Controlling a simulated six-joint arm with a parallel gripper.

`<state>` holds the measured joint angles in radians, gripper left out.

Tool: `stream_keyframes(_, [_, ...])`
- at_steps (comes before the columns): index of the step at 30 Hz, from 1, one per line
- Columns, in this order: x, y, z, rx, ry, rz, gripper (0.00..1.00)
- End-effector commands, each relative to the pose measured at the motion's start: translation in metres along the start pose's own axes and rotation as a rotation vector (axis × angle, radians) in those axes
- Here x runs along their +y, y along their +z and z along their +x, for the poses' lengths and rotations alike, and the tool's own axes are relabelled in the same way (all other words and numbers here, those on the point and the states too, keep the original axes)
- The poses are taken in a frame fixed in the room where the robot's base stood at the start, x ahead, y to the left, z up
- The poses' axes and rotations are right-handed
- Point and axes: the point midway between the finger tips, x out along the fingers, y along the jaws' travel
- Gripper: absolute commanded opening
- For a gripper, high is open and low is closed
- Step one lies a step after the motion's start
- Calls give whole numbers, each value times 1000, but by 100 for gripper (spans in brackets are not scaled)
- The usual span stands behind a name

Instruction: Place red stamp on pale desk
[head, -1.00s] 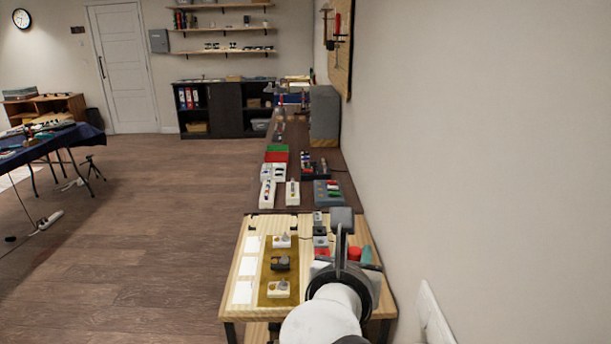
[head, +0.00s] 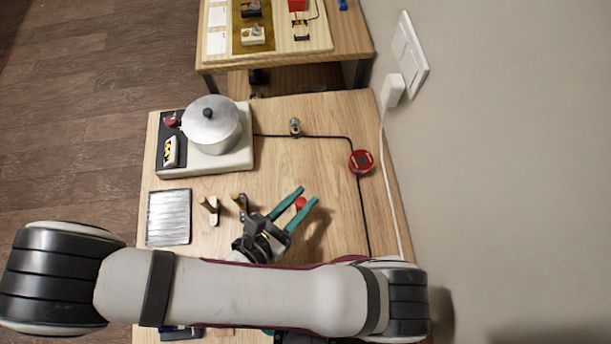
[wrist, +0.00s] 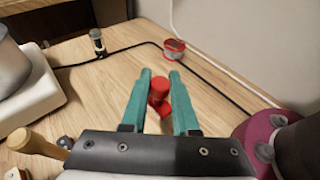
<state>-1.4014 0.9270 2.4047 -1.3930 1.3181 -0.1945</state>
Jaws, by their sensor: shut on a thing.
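My gripper (head: 307,196) has teal fingers and reaches over a light wooden desk (head: 285,165). It is shut on the red stamp (head: 300,203), a small red piece between the fingers. In the wrist view the fingers (wrist: 160,75) stand on either side of the stamp (wrist: 159,87), which has a rounded red top and more red below it. Pale wood grain of the desk (wrist: 115,80) shows around it. I cannot tell whether the stamp touches the desk. A second pale wooden desk (head: 345,45) stands beyond, at the top of the head view.
A pot (head: 212,122) stands on a white base at the back left. A ribbed metal tray (head: 168,217) and wooden-handled tools (head: 212,208) lie at left. A red spool (head: 361,161), a small metal post (head: 295,127) and a black cable lie behind the gripper. Wood between them is clear.

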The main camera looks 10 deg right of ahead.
Motion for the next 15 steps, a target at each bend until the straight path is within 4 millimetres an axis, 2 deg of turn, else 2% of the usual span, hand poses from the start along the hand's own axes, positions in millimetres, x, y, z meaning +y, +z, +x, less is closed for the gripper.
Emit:
stream_keyframes(3, [0, -24, 9, -1, -1, -4, 0])
stream_keyframes(5, [0, -31, 12, 0, 0, -2, 0])
stream_keyframes(13, [0, -34, 13, 2, 1, -1, 0])
stream_keyframes(14, [0, -35, 13, 2, 1, -1, 30])
stream_keyframes(15, [0, -34, 13, 2, 1, -1, 37])
